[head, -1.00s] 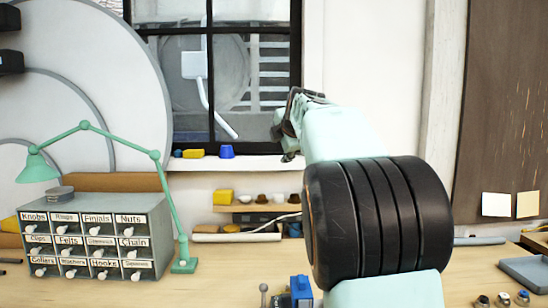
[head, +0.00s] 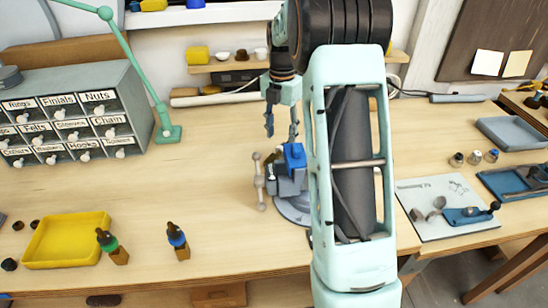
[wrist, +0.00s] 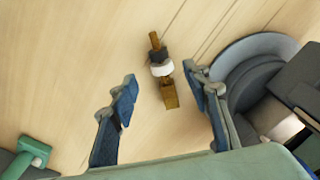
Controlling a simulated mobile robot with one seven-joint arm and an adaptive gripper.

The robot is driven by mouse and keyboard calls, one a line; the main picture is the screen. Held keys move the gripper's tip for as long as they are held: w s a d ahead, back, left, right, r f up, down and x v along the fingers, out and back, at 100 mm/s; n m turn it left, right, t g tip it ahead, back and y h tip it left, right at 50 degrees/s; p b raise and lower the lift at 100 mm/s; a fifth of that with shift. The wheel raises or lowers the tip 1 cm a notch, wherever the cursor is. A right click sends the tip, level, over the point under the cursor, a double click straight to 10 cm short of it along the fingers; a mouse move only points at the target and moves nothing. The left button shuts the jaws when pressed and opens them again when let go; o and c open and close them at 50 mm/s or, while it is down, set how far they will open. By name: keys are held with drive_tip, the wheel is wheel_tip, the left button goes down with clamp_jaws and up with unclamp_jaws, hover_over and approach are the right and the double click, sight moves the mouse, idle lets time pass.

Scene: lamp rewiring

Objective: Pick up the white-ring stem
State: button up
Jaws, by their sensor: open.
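The white-ring stem (wrist: 162,69) lies in the wrist view, on or just above the pale wooden bench. It has a brown block end, a white ring, a black collar and a thin brown tip. My gripper (wrist: 160,88) is open, with one blue-padded finger to each side of the stem in that view; the fingers do not appear to touch it. In the head view my gripper (head: 281,132) hangs above the bench behind the blue-topped vise (head: 292,168). I cannot make out the white-ring stem in the head view.
The vise's round base (wrist: 245,60) is close to the right finger in the wrist view. The green lamp base (head: 168,134) and drawer cabinet (head: 75,115) are left.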

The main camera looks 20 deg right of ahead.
sight(281, 146)
wheel_tip(281, 146, down, 5)
drive_tip(key=shift+s+f, duration=0.1)
drive_tip(key=shift+s, duration=0.05)
drive_tip(key=shift+c, duration=0.2)
clamp_jaws()
